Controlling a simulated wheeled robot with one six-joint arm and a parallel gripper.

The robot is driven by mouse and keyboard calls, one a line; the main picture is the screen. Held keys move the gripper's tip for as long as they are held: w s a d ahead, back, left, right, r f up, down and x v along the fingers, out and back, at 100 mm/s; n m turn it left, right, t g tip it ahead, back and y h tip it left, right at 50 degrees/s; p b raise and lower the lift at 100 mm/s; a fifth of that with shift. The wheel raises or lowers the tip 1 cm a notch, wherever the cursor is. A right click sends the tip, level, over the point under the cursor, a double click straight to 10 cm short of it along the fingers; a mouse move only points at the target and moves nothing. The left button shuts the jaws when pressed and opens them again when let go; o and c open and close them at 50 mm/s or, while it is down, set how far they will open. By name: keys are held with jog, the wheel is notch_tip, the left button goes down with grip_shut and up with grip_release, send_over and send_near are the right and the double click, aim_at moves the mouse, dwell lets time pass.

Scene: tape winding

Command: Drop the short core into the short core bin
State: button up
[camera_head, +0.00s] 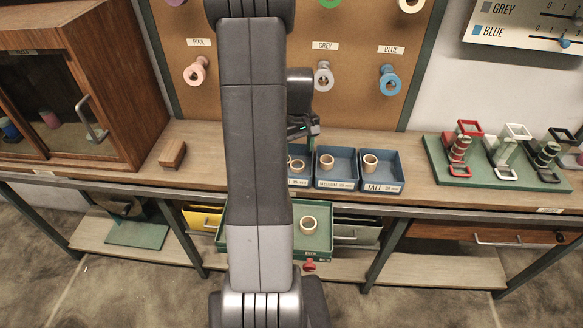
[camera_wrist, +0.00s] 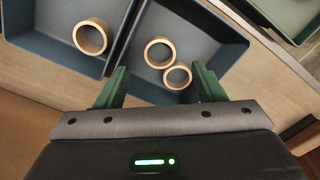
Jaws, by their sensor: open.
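My gripper (camera_wrist: 160,69) is open, its two green fingers apart with nothing held between them. It is above the blue bin (camera_wrist: 128,91) at the arm's right edge; in the head view this bin (camera_head: 303,183) is partly behind my arm and its label is mostly hidden. Two tan ring cores lie in this bin, one larger in the picture (camera_wrist: 158,41) and one nearer the right finger (camera_wrist: 178,84). They lie close together, seeming to touch. I cannot tell by height which is the short core.
The medium bin (camera_head: 337,186) and tall bin (camera_head: 383,188) stand to the right, one core in each. Another core (camera_head: 308,225) lies in an open green drawer (camera_head: 318,248) below. A green rack (camera_head: 490,178) is at right, a wooden block (camera_head: 172,154) at left.

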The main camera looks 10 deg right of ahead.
notch_tip(320, 180, up, 14)
dwell(0.5)
jog(key=shift+f, duration=0.15)
notch_tip(320, 180, down, 14)
jog(key=shift+r, duration=0.1)
notch_tip(320, 180, up, 5)
jog(key=p, duration=0.3)
jog(key=shift+f, duration=0.2)
